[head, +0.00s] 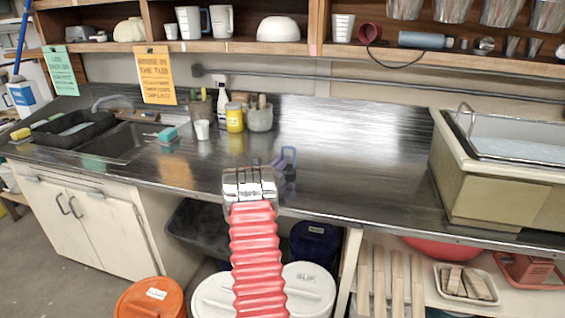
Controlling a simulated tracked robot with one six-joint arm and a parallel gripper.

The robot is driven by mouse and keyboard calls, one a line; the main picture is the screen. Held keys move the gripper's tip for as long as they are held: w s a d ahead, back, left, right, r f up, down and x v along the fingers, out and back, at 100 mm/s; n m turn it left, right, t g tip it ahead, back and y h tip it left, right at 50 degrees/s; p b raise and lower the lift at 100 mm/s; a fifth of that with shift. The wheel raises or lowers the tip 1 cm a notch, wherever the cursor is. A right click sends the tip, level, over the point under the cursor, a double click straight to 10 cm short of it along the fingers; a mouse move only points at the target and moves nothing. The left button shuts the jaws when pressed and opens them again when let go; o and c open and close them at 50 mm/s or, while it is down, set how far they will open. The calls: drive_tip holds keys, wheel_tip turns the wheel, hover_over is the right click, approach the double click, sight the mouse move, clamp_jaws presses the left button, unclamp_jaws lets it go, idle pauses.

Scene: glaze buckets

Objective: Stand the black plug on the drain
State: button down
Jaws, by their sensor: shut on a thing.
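My gripper (250,183) is at the end of my red ribbed arm, over the front part of the steel counter. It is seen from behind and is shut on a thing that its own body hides. I cannot make out the black plug anywhere in view. The sunken sink basin (117,142) is at the left of the counter, well left of my gripper. I cannot make out the drain itself.
A blue thing (288,158) stands just right of my gripper. A white cup (202,129), a yellow jar (234,117) and a tool pot (259,117) stand behind. A black rack (75,127) sits by the sink. A large beige tub (490,180) stands right; mid-right counter is clear.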

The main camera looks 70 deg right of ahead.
drive_tip(key=c, duration=1.8)
unclamp_jaws()
drive_tip(key=shift+f, duration=0.1)
drive_tip(key=shift+c, duration=0.2)
drive_tip(key=shift+a, duration=0.1)
drive_tip(key=a, duration=1.2)
drive_tip(key=shift+w, duration=0.25)
